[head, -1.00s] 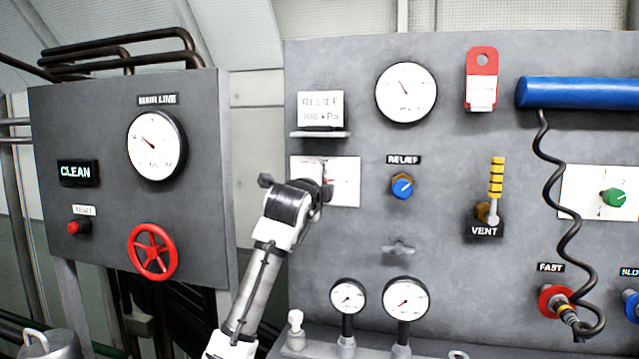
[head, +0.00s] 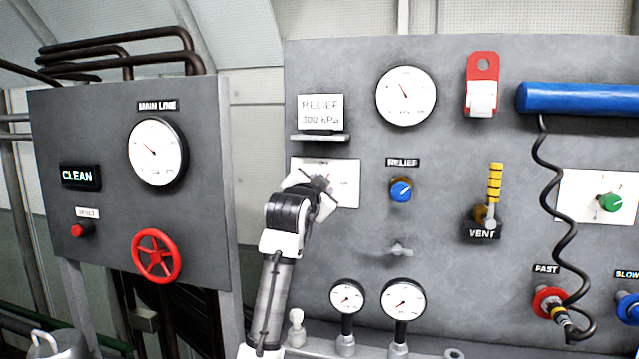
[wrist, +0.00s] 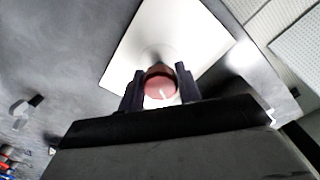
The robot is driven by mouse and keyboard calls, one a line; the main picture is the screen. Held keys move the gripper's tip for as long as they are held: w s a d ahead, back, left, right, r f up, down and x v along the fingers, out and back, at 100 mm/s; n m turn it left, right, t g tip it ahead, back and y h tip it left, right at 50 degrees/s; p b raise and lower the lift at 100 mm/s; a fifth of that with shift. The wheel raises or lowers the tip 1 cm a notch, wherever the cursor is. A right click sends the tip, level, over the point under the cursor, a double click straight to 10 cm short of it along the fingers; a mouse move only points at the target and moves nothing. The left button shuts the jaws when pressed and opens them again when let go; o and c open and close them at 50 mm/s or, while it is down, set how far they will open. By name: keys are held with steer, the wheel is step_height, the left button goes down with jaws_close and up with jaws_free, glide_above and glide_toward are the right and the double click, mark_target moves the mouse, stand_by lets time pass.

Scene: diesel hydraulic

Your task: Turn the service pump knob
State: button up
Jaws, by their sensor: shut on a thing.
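A red round knob (wrist: 160,84) with a white pointer mark stands on a white plate (wrist: 150,40) in the wrist view. The plate also shows in the head view (head: 347,184), below the RELIEF 300 kPa sign, its label mostly covered by my wrist. My gripper (wrist: 160,90) has one dark finger on each side of the knob and is shut on it. In the head view my gripper (head: 324,184) is against the plate, and the knob is hidden behind it.
A blue RELIEF knob (head: 401,191) and a grey valve handle (head: 400,249) are to the right on the panel. A small ledge (head: 320,138) juts out just above the plate. A red handwheel (head: 156,256) is on the left panel.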

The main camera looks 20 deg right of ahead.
steer(key=n+p, duration=0.1)
steer(key=n, duration=0.4)
steer(key=shift+n+p, duration=0.3)
stand_by(0.4)
steer(key=o, duration=1)
steer(key=shift+s, duration=0.1)
steer(key=b+v, duration=0.4)
steer(key=v, duration=0.9)
steer(key=shift+s+a, duration=0.2)
steer(key=shift+a, duration=0.1)
